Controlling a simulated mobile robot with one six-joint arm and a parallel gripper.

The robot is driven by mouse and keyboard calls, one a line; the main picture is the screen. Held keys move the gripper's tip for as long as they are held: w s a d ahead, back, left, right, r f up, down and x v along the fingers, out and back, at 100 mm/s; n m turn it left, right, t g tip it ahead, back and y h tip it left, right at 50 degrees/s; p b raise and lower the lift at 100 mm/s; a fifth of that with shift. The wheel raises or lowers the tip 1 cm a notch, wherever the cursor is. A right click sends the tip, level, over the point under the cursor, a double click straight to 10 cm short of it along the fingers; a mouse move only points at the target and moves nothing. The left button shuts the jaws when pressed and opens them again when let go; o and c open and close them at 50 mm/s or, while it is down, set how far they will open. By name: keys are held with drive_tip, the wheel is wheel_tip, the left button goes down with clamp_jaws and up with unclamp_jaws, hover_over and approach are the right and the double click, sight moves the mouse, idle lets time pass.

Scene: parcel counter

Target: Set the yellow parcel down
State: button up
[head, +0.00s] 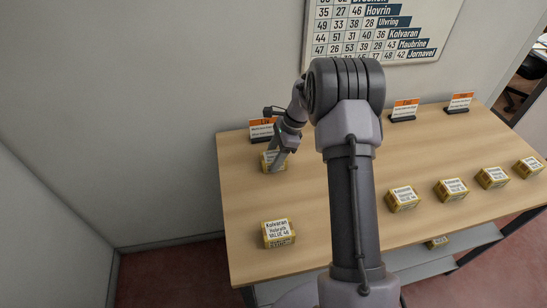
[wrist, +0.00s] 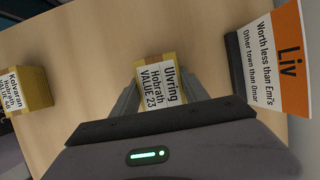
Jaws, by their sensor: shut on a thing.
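A yellow parcel with a white label reading Ulvring, Hobrath, VALUE 23 (wrist: 160,91) is between the fingers of my gripper (wrist: 162,96), which is shut on it. In the head view the held parcel (head: 267,163) is at the counter's back left corner, partly hidden by my gripper (head: 276,162). It is close in front of the Liv sign (wrist: 276,60), which says "Worth less than Emi's" and "Other town than Omar". I cannot tell whether its underside touches the wooden counter (head: 325,215).
A Kolvaran parcel, VALUE 46, (head: 278,233) stands at the front left. Two more signs (head: 404,110) (head: 459,103) stand along the back. The counter's middle left is bare.

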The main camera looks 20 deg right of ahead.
drive_tip(key=o, duration=1.5)
drive_tip(key=w+p+v, duration=0.1)
drive_tip(key=p+v, duration=0.3)
drive_tip(key=v, duration=0.8)
drive_tip(key=s+a+r+n+t+h, duration=0.1)
drive_tip(key=s+a+r+n, duration=0.1)
drive_tip(key=s+a+r, duration=0.3)
drive_tip(key=s+a+r+n, duration=0.1)
drive_tip(key=a+r+n, duration=0.2)
drive_tip(key=r, duration=0.4)
drive_tip(key=s+a+r+n+t+h, duration=0.15)
drive_tip(key=s+a+r+n, duration=0.25)
drive_tip(key=s+a+r, duration=0.45)
drive_tip(key=s+a+f+n+t, duration=0.1)
drive_tip(key=s+n, duration=0.2)
drive_tip(key=s, duration=0.5)
drive_tip(key=s+a+f+n+t, duration=0.1)
drive_tip(key=s+a+n, duration=0.1)
drive_tip(key=s+n, duration=0.2)
drive_tip(key=s, duration=0.3)
drive_tip(key=shift+s+f, duration=0.4)
